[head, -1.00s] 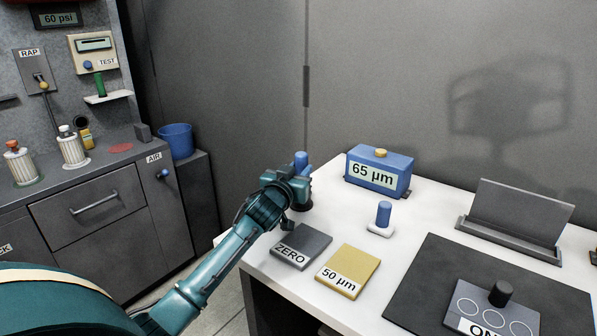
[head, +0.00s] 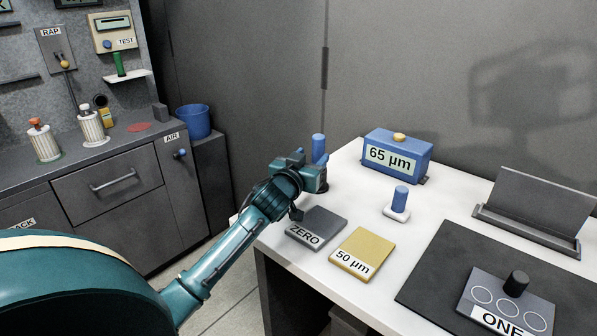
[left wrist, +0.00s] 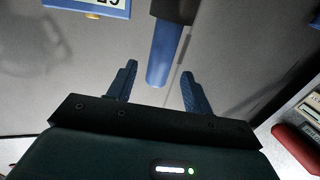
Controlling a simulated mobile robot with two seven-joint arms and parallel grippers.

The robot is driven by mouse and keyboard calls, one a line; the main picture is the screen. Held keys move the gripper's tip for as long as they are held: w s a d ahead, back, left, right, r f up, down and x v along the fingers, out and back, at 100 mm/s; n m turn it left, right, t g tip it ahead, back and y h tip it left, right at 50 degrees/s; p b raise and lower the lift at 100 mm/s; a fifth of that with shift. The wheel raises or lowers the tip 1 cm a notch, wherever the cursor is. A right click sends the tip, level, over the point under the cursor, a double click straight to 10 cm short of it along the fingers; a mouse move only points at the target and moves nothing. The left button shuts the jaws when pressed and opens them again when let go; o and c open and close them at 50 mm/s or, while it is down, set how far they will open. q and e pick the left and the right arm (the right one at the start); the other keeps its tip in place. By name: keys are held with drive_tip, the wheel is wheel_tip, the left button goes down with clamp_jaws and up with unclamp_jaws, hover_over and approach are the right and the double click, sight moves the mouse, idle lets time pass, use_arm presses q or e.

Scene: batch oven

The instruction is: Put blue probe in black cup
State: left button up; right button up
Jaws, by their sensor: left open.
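A blue probe (head: 318,147) stands upright at the far left of the white table, just behind my left gripper (head: 312,172) in the head view. In the left wrist view the blue probe (left wrist: 164,52) shows between the two spread fingers of my left gripper (left wrist: 159,70), with a gap on each side. The probe's other end meets a dark piece, seemingly the black cup (left wrist: 168,8), at the top edge of that view. In the head view my gripper hides most of the cup. A second blue cylinder (head: 401,193) stands in a white base (head: 396,214). My right gripper is out of view.
A blue 65 µm box (head: 412,172) stands behind. A grey ZERO plate (head: 322,222) and a yellow 50 µm plate (head: 366,245) lie in front. A dark mat (head: 440,270) and a grey stand (head: 540,207) are at right. A grey wall is behind the table.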

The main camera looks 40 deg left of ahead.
use_arm(q)
drive_tip(key=s+d, duration=0.1)
drive_tip(key=s, duration=0.7)
drive_tip(key=shift+s+d, duration=0.2)
drive_tip(key=shift+d, duration=0.15)
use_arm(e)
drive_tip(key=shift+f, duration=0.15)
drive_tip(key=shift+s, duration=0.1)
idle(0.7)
